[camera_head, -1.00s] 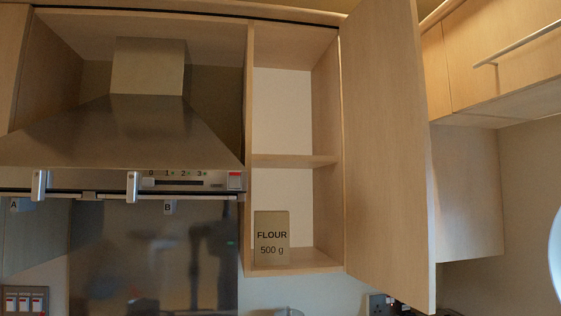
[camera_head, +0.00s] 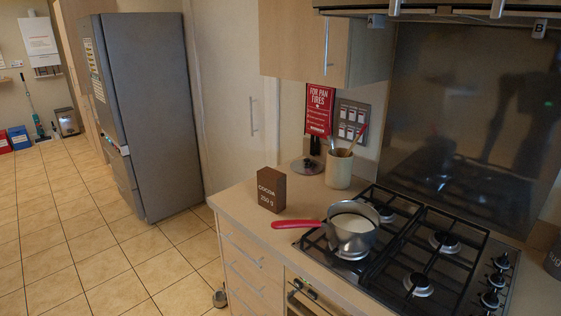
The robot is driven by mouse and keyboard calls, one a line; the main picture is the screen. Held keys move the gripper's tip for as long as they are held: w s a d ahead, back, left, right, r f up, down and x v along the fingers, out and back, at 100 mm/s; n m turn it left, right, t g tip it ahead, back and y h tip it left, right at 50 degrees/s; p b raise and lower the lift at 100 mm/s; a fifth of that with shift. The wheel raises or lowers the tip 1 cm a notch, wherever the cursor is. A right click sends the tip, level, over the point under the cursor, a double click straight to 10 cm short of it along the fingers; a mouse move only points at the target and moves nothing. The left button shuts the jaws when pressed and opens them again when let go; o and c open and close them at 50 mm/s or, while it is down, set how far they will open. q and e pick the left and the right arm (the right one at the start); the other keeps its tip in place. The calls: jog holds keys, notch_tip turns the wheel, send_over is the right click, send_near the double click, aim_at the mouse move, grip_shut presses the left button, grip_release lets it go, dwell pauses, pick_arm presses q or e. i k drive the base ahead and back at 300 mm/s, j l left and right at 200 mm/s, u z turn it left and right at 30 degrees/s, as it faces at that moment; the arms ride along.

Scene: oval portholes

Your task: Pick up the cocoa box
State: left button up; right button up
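The cocoa box (camera_head: 271,190) is a small dark brown carton with white lettering, "COCOA" and "250 g". It stands upright on the worktop (camera_head: 236,200) near its left end, left of the gas hob. Nothing touches it that I can see. Neither of my grippers shows in the head view.
A utensil pot (camera_head: 338,168) and a pan lid (camera_head: 306,166) stand behind. A grey fridge (camera_head: 145,110) is at the left; tiled floor (camera_head: 90,240) is open.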

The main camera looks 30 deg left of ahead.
aim_at(272, 183)
jog(key=j+u, duration=0.15)
jog(key=u, duration=0.85)
jog(key=i+j, duration=0.1)
